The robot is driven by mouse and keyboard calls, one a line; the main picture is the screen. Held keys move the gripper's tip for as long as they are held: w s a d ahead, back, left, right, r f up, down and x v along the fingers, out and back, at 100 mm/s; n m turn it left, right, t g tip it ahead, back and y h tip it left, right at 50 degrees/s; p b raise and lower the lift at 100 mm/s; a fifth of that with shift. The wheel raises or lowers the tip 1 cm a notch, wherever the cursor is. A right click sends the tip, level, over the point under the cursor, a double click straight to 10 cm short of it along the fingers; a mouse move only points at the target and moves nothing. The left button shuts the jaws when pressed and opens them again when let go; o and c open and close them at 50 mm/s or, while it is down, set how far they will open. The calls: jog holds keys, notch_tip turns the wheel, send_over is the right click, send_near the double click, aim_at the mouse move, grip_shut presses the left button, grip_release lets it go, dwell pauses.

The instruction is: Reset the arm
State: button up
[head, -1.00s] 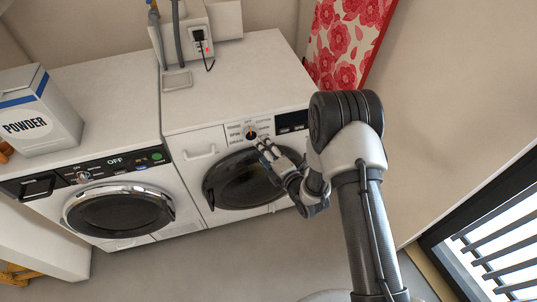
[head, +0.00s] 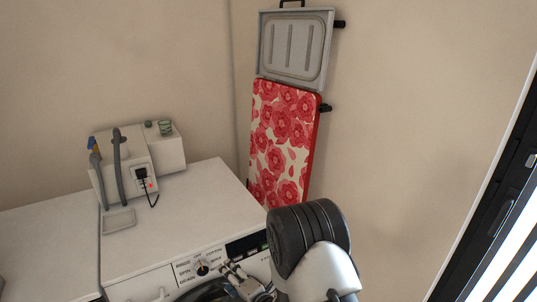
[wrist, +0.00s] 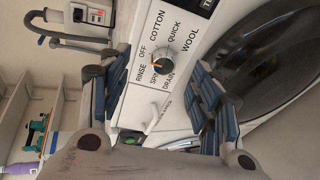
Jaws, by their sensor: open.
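My gripper (head: 240,277) is at the bottom of the head view, in front of the right machine's control panel, with my arm hiding part of that panel. In the wrist view my gripper (wrist: 165,88) is open, its two ribbed fingers apart with nothing between them. Between and beyond the fingers shows the machine's round dial (wrist: 164,61), with an orange pointer and labels such as OFF, COTTON, QUICK, WOOL and RINSE around it. The dial (head: 202,267) also shows in the head view. The fingers appear apart from the dial.
A white box unit (head: 130,165) with hoses and a red light stands on the machine's top (head: 170,215). A floral ironing board (head: 283,140) hangs on the wall at the back. A dark-framed window (head: 500,220) is at the right. The wall between them is clear.

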jog(key=w+d+r+m+h, duration=0.3)
jog(key=d+r+m+h, duration=0.2)
jog(key=d+r+m, duration=0.5)
jog(key=s+d+r+m+g+h, duration=0.1)
jog(key=s+d+r+m+h, duration=0.25)
jog(key=s+d+r, duration=0.45)
jog(key=s+d+r+m+g, duration=0.1)
jog(key=s+d+r+m, duration=0.1)
jog(key=s, duration=0.6)
jog(key=s+d+r+m+g, duration=0.2)
jog(key=s+d+r+m, duration=0.1)
jog(key=s+m, duration=0.4)
jog(key=s+d+r+m+g+h, duration=0.1)
jog(key=s+d+r+m+g, duration=0.1)
jog(key=s, duration=0.9)
jog(key=d+r+m, duration=0.1)
jog(key=d+m, duration=0.1)
jog(key=shift+r+m, duration=0.25)
jog(key=shift+m, duration=0.1)
